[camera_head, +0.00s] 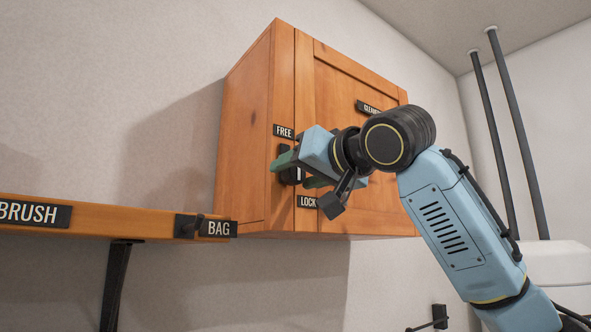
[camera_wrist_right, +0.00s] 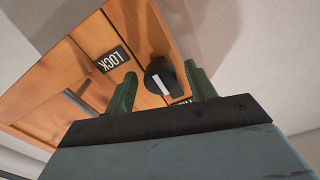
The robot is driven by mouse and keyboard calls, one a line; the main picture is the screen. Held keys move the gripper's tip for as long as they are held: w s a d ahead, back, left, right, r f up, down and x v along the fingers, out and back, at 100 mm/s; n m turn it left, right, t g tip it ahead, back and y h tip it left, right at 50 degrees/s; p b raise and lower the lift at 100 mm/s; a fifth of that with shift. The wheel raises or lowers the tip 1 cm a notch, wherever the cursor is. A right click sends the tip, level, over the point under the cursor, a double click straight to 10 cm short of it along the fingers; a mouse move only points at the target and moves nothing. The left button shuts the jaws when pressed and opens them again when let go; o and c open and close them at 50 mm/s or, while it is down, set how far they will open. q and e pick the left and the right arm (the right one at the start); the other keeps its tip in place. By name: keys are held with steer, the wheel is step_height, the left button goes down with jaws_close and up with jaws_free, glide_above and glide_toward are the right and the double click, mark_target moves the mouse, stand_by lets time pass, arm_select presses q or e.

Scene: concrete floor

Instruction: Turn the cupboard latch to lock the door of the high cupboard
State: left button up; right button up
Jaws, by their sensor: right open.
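The high wooden cupboard (camera_head: 262,160) hangs on the wall with its door (camera_head: 345,85) closed. Its latch (camera_head: 289,176) is a black knob with a white stripe, between the FREE label (camera_head: 283,131) above and the LOCK label (camera_head: 307,201) below. The latch (camera_wrist_right: 153,69) shows clearly in the right wrist view; its white stripe lies on the side toward the partly hidden FREE label. My right gripper (camera_head: 301,171) is open, its green fingers on either side of the latch. I cannot tell whether they touch it. My left gripper is not in view.
A wooden rail (camera_head: 120,220) with BRUSH and BAG labels runs along the wall at lower left, with a dark bracket (camera_head: 117,285) below. Two dark pipes (camera_head: 515,120) stand at the right above a white fixture (camera_head: 555,262). The wall under the cupboard is mostly bare.

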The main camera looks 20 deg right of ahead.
steer(key=shift+w+a, duration=0.15)
steer(key=shift+w, duration=0.3)
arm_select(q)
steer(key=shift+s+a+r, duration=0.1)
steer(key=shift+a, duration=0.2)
arm_select(e)
steer(key=c, duration=1)
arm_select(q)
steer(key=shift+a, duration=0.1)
arm_select(e)
steer(key=shift+o, duration=0.2)
